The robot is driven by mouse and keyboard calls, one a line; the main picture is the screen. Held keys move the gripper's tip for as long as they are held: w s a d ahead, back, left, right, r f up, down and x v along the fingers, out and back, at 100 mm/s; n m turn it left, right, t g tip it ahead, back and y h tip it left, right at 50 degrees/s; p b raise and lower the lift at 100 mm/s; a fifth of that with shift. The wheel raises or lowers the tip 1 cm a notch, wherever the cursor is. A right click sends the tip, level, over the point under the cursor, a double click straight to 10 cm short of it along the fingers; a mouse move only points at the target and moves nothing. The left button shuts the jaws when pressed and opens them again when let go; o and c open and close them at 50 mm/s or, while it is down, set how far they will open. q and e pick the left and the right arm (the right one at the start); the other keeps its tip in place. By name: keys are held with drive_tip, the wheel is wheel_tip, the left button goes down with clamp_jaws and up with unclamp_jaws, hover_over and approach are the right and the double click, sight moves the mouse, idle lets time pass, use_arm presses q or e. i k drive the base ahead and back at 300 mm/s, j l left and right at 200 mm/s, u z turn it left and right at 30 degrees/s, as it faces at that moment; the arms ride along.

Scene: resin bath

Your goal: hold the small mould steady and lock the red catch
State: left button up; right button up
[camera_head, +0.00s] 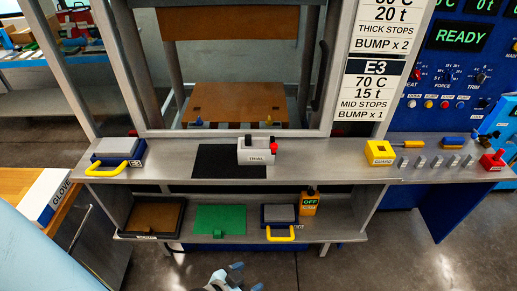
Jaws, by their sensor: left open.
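The small mould (256,157) is a pale block marked TRIAL. It sits on a black mat (215,162) on the grey bench, at the mat's right side. The red catch (274,147) is at the mould's right end, and dark parts stand up from its top. Whether the catch is locked is too small to tell. My left gripper (246,277) shows at the bottom edge with its blue fingertips apart, empty, well short of the mould. My right gripper is not in view.
A yellow-handled block (117,154) sits at the bench's left. A yellow GUARD box (379,152), several small grey blocks and a red-handled part (492,160) are at the right. The lower shelf holds a brown tray (127,229) and a green mat (219,213). Bench beside the mould is clear.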

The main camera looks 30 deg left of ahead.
sight(274, 146)
drive_tip(key=i+l+u, duration=0.25)
drive_tip(key=i+l, duration=0.45)
drive_tip(key=u, duration=1.4)
